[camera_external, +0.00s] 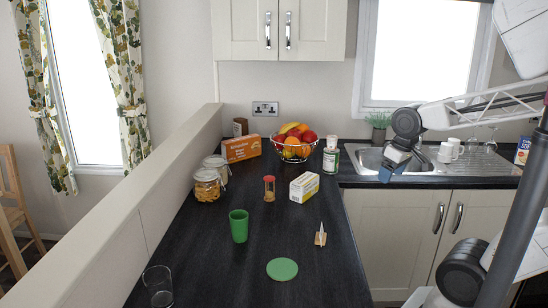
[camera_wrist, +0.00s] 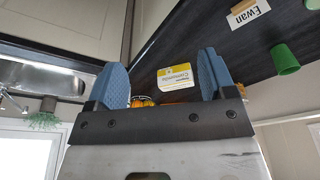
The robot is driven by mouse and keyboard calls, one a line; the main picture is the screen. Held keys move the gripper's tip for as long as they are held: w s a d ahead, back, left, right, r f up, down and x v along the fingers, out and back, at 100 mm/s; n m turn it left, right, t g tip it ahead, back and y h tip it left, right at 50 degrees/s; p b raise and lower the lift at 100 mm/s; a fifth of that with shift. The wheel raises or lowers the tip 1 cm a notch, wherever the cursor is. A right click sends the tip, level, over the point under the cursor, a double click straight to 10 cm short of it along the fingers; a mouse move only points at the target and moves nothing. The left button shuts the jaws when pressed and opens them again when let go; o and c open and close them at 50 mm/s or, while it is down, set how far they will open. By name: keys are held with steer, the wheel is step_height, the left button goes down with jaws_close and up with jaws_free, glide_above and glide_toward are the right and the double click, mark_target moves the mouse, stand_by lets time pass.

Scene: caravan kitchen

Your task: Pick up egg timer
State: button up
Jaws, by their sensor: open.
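The egg timer (camera_external: 269,188), a small upright hourglass shape with a red top, stands on the dark counter in the external view, between the green cup (camera_external: 238,226) and a yellow-and-white box (camera_external: 304,187). I cannot make it out in the wrist view, where my right finger may cover it. My gripper (camera_external: 392,166) is raised near the sink, to the right of the egg timer and apart from it. In the wrist view its two blue fingers (camera_wrist: 164,80) are spread with nothing held between them.
A name card (camera_external: 320,236), a green disc (camera_external: 282,269) and a clear glass (camera_external: 158,286) are nearer. The sink (camera_external: 372,158) and mugs are right. A low wall (camera_external: 150,215) borders the counter's left.

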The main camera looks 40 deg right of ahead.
steer(key=shift+w, duration=0.1)
steer(key=n+t+y, duration=0.5)
steer(key=t, duration=0.5)
glide_toward(271, 178)
steer(key=x, duration=0.4)
steer(key=shift+d, duration=0.1)
steer(key=shift+w+a+f+y, duration=0.15)
steer(key=shift+w+a+y, duration=0.1)
steer(key=shift+a+y, duration=0.05)
steer(key=shift+w, duration=0.1)
steer(key=shift+x, duration=1.15)
steer(key=shift+w+f, duration=0.15)
